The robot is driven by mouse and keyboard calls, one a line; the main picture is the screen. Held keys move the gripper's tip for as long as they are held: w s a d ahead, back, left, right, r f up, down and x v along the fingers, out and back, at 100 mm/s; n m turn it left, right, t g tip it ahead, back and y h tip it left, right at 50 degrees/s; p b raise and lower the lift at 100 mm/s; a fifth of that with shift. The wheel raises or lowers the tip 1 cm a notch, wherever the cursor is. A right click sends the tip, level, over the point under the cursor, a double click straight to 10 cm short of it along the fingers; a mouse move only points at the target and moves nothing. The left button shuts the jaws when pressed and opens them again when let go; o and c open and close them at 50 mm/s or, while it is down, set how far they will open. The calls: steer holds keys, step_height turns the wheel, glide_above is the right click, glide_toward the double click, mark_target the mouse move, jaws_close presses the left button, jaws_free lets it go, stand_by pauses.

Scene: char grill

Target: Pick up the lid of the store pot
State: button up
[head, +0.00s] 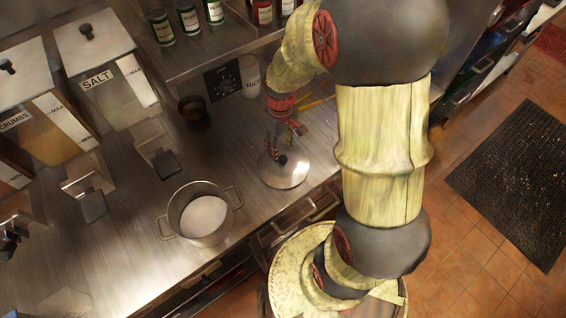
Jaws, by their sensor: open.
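The lid (285,175) is a round, shiny metal disc with a small dark knob on top. It lies on the steel counter near its front edge, right of the pot. The store pot (201,213) stands upright and uncovered, with two side handles and white contents inside. My gripper (281,153) points down just above the lid's knob, at the end of my arm. Its fingers are open on either side near the knob. They are small in this view, and I cannot tell whether they touch it.
The steel counter (120,250) has free room at left front. A salt dispenser (103,65) and a crumbs dispenser (30,100) stand at the back left. A small dark bowl (192,108) sits behind the pot. A shelf with several cans (189,20) runs above the back.

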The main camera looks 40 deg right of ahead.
mark_target(283, 159)
steer(key=f, duration=0.2)
steer(key=f+b, duration=0.1)
steer(key=f, duration=0.4)
steer(key=shift+s+d+f, duration=0.2)
steer(key=shift+s+f, duration=0.05)
steer(key=shift+f, duration=0.15)
steer(key=c, duration=0.4)
steer(key=c, duration=0.7)
jaws_close()
